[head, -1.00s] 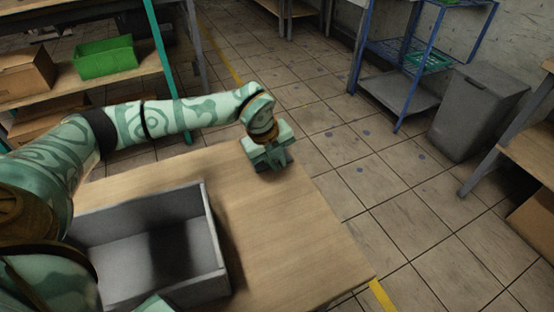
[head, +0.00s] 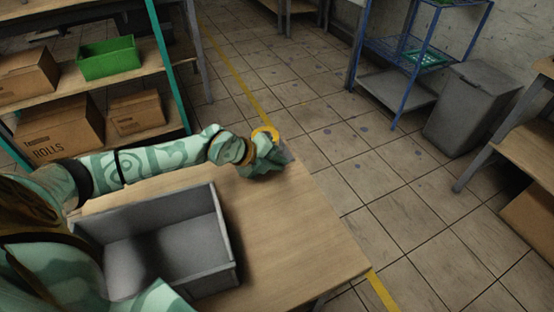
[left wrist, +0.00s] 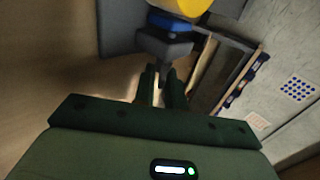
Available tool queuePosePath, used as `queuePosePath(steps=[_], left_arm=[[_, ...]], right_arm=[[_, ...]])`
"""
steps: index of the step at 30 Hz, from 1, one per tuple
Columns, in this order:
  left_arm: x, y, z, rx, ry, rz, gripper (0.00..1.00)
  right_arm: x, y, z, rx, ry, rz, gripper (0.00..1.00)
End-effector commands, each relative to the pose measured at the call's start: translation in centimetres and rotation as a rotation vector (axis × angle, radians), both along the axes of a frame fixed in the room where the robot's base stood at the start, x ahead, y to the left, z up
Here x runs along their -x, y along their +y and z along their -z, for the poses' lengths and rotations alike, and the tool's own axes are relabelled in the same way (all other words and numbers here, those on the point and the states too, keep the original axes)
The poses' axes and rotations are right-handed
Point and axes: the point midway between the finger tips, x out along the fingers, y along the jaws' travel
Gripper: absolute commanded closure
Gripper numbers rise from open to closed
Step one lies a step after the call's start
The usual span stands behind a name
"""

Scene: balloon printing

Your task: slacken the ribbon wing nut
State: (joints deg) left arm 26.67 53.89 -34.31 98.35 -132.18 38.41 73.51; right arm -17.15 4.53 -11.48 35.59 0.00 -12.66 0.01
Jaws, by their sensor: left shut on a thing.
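My left gripper (head: 268,160) is at the far right corner of the wooden table in the head view. In the left wrist view its dark fingers (left wrist: 160,92) are closed together on a small part, apparently the ribbon wing nut, which is mostly hidden between them. A grey block (left wrist: 165,45) with a narrow stem sits just beyond the fingertips. A blue ring (left wrist: 170,22) and a yellow rounded piece (left wrist: 192,6) are beyond the block. Yellow also shows just above the gripper in the head view (head: 266,131). My right gripper is not in view.
An open grey bin (head: 226,240) stands on the wooden table (head: 290,240), left of the gripper. The table's right part is clear. Shelves with cartons (head: 60,135) and a green crate (head: 108,58) stand at the left. A grey waste bin (head: 472,110) stands at the right.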

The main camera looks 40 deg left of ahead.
Motion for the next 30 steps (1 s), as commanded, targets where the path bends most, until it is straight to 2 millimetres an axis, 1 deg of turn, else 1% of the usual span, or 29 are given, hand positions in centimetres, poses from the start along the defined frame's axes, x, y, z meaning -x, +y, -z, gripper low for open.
queuePosePath(steps=[7,18,19,20,30], left_arm=[[0.01,0.18,0.08,0.022,-0.041,-0.002,1.0],[-0.03,0.19,0.09,0.023,-0.045,-0.002,1.0],[-0.03,0.19,0.09,0.023,-0.045,-0.002,0.82],[-0.03,0.18,0.09,0.023,-0.045,-0.002,0.74],[0.17,0.18,-0.18,0.025,-0.045,0.0,0.73]], right_arm=[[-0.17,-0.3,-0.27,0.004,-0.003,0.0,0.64],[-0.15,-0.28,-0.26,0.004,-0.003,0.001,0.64],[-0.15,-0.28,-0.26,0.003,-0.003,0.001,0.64],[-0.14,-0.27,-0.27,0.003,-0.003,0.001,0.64],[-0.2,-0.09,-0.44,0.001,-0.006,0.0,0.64]])
